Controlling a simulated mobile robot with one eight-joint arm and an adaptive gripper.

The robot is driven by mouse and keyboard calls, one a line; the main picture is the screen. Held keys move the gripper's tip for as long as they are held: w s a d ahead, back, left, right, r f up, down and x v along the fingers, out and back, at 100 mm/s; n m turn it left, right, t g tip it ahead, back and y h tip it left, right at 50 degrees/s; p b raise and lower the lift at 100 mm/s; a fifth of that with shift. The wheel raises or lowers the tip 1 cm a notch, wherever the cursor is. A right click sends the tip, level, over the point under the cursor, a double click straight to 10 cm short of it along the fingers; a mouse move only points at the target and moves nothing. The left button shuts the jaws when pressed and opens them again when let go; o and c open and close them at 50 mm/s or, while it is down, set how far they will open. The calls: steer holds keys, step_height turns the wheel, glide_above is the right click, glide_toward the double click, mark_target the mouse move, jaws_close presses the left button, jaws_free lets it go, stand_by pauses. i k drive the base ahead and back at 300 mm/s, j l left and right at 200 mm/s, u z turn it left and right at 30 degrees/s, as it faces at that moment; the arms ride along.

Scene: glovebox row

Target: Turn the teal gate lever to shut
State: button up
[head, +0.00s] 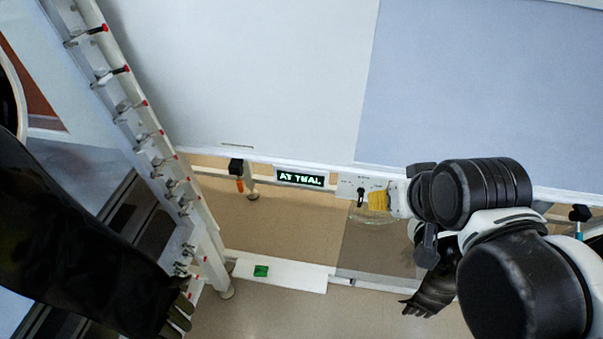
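A small teal-blue lever (579,230) hangs under a black mount (580,213) at the far right edge, below the white rail. It is partly crowded by my arm, and its setting cannot be read. My gripper (392,199) is well to its left, right of centre, apart from the lever. The gripper meets or overlaps a ribbed yellow piece (378,201) beside a small white panel. My arm hides the fingertips, so I cannot tell whether they grip it.
A lit sign (300,177) hangs on the rail. An orange lever (240,184) hangs left of it. A green piece (261,271) sits on the low white ledge (300,277). A black glove (433,291) hangs below my arm. A white frame with red-tipped valves (143,130) stands left.

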mark_target(579, 234)
steer(key=z, duration=1.95)
steer(key=i+j+z, duration=0.3)
steer(key=i+j, duration=0.15)
